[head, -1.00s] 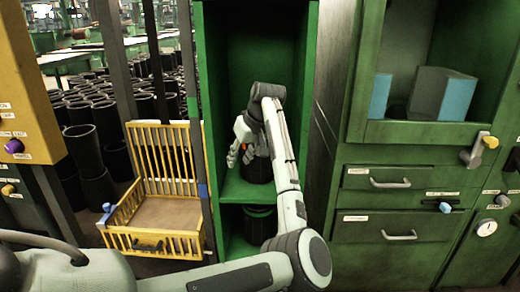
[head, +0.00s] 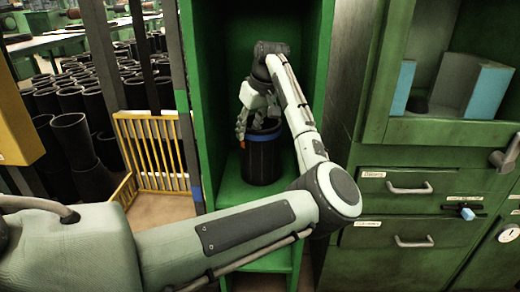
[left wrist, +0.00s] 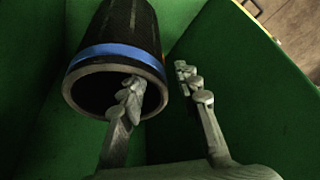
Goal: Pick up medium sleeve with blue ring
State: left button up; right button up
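The black sleeve with a blue ring (head: 262,160) stands upright on a shelf of the green cabinet. Its blue ring is near the top rim. My left gripper (head: 248,126) is at that rim, pointing down. In the left wrist view, the same sleeve (left wrist: 128,25) shows its open end and blue band. There my left gripper (left wrist: 160,92) has its fingers apart, one over the sleeve's opening and one outside its wall. I cannot tell whether either finger touches the sleeve. My right gripper is not in view.
The green cabinet's side walls (head: 320,60) stand close on both sides of my left arm. A yellow slatted crate (head: 150,150) and many black sleeves (head: 75,140) are at left. Green drawers (head: 395,235) are at right, below an open compartment with grey-and-blue blocks (head: 470,85).

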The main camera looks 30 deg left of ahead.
aim_at(241, 151)
pick_arm(q)
jog(key=shift+x, duration=3.1)
jog(key=shift+w, duration=0.1)
grip_shut()
jog(key=shift+a+r, duration=0.1)
jog(key=shift+r, duration=0.1)
